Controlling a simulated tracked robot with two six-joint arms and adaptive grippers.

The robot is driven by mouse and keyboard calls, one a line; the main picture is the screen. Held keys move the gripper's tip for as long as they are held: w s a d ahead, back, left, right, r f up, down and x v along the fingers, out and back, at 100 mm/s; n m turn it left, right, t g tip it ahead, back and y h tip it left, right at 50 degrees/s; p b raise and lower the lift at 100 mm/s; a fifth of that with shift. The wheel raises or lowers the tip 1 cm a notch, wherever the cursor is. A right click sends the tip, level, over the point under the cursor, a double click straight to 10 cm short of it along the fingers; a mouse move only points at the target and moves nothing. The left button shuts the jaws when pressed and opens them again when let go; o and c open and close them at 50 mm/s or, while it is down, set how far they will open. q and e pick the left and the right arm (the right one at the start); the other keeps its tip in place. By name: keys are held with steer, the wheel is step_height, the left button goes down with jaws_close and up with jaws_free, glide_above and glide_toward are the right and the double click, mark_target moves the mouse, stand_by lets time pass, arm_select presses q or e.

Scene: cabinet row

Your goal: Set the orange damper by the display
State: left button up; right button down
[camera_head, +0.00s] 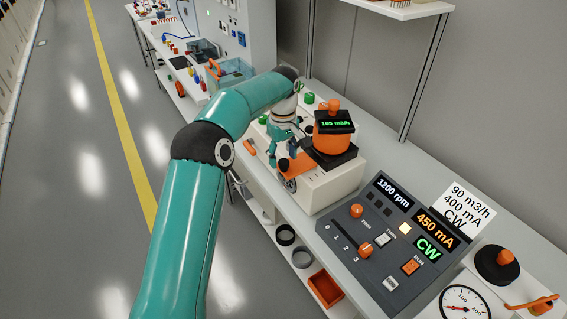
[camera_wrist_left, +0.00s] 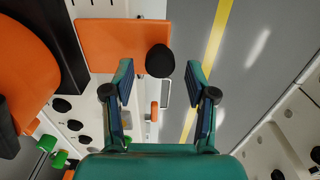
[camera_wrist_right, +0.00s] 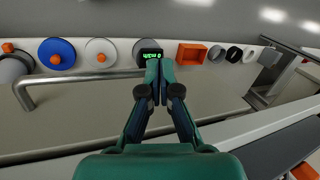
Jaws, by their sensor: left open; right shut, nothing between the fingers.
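The orange damper (camera_head: 298,166) is a flat orange plate on the white machine housing, beside the round orange body. In the left wrist view the orange plate (camera_wrist_left: 112,38) has a black knob (camera_wrist_left: 160,61) at its edge. My left gripper (camera_head: 286,148) is above the plate in the head view. In the left wrist view my left gripper (camera_wrist_left: 160,78) is open, with the knob just beyond and between its fingertips. The display (camera_head: 335,124) on the orange body reads 105 m3/h in green. My right gripper (camera_wrist_right: 160,66) is shut and empty, outside the head view.
A control panel (camera_head: 375,245) shows 1200 rpm, 450 mA and CW. A card (camera_head: 465,205) behind it reads 90 m3/h, 400 mA, CW. A round gauge (camera_head: 464,303) is at the lower right. The right wrist view shows a metal rail (camera_wrist_right: 80,80) and an orange bin (camera_wrist_right: 192,53).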

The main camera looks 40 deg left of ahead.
arm_select(q)
steer(key=shift+f, duration=1.15)
jaws_close()
